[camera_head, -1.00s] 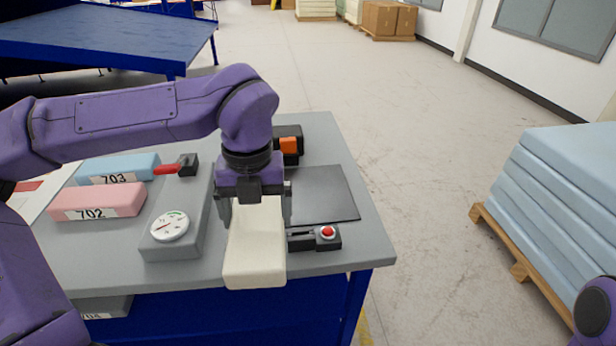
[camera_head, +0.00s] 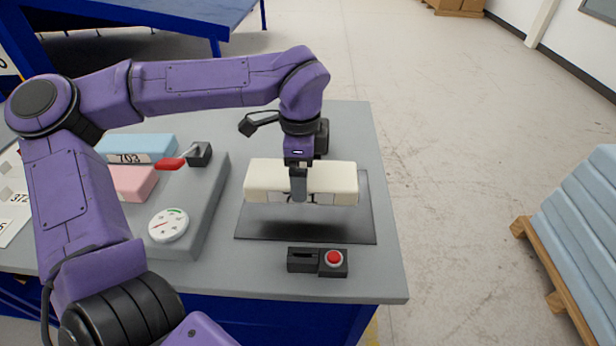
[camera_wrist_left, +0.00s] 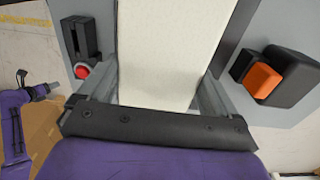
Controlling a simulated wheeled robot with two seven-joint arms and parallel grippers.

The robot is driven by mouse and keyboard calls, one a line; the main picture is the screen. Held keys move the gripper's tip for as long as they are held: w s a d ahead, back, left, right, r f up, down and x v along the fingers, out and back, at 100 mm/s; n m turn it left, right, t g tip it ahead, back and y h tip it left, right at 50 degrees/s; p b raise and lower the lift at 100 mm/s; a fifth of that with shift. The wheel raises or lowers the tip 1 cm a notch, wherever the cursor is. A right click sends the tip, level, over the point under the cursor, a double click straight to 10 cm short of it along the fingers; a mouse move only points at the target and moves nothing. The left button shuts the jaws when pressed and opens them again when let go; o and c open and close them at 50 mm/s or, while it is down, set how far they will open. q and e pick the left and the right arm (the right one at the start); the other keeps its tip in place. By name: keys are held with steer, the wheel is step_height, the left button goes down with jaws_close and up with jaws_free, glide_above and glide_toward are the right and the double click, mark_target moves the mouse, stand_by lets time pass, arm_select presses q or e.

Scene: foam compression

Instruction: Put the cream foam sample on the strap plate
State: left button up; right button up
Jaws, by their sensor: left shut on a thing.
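The cream foam sample (camera_head: 258,178) is a long block with a partly hidden printed label on its near side. My left gripper (camera_head: 299,188) is shut across its middle. The block lies crosswise above the back part of the dark flat plate (camera_head: 300,230), which I take for the strap plate. A shadow lies under the block, and it looks slightly raised. In the left wrist view the foam (camera_wrist_left: 168,50) fills the space between the two fingers of my left gripper (camera_wrist_left: 165,85). My right gripper is not in view.
A small black box with a red button (camera_head: 333,260) sits in front of the plate. A black and orange device (camera_wrist_left: 265,78) shows in the wrist view. A grey gauge unit (camera_head: 205,205) with a red-handled lever stands left; blue (camera_head: 135,148) and pink (camera_head: 133,183) foam blocks lie beyond it.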

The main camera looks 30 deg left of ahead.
arm_select(q)
steer(key=w+f, duration=0.2)
steer(key=f, duration=0.1)
steer(key=shift+w+a+f+p, duration=0.35)
steer(key=shift+w, duration=0.05)
step_height(320, 180, down, 3)
steer(key=shift+w+r, duration=0.1)
steer(key=shift+r, duration=0.05)
steer(key=shift+w+f, duration=0.1)
steer(key=shift+f, duration=0.3)
steer(key=shift+f, duration=0.2)
steer(key=o, duration=0.7)
steer(key=shift+r, duration=0.1)
steer(key=shift+r+p, duration=0.3)
step_height(320, 180, up, 12)
steer(key=shift+f+b, duration=0.1)
steer(key=shift+b, duration=0.75)
